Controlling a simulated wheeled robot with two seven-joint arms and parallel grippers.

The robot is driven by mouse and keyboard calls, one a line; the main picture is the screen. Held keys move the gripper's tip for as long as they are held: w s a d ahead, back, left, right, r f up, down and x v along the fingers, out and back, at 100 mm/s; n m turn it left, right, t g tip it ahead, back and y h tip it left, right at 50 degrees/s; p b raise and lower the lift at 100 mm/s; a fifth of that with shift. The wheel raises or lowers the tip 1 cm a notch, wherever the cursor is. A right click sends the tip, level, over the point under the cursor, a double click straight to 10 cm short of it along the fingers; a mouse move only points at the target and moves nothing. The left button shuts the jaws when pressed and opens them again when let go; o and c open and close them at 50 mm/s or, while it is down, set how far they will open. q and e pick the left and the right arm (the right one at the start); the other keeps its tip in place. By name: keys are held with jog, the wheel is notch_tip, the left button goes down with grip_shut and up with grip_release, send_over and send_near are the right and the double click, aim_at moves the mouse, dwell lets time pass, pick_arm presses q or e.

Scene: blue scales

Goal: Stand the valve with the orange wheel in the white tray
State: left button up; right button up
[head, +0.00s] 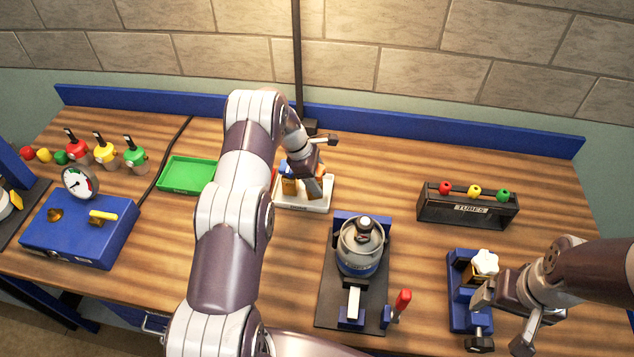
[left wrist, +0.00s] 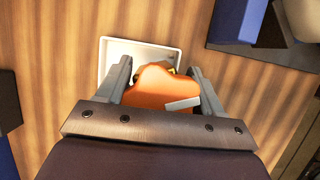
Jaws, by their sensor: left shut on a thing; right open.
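The valve with the orange wheel (left wrist: 165,88) is between the fingers of my left gripper (left wrist: 165,90) in the left wrist view. My left gripper (head: 308,178) is shut on it at the white tray (head: 303,207) in the head view. The wheel hides most of the valve's body. The tray also shows beyond the wheel in the left wrist view (left wrist: 140,45). I cannot tell whether the valve touches the tray floor. My right gripper (head: 505,320) is open at the front right, beside a valve with a white wheel (head: 485,262) at a blue vise (head: 462,290).
A green tray (head: 187,175) lies left of my left arm. A round pot on a dark stand (head: 360,248) stands right of and in front of the white tray. A dark tube box (head: 467,210) is at the right. A blue gauge box (head: 80,230) is at the left.

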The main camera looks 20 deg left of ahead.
pick_arm(q)
notch_tip(320, 180, down, 3)
jog(key=shift+w+d+r+p, duration=0.1)
jog(key=shift+p, duration=0.5)
jog(key=shift+f, duration=0.35)
jog(key=o, duration=1.4)
jog(key=shift+f, duration=0.1)
jog(key=shift+o, duration=0.2)
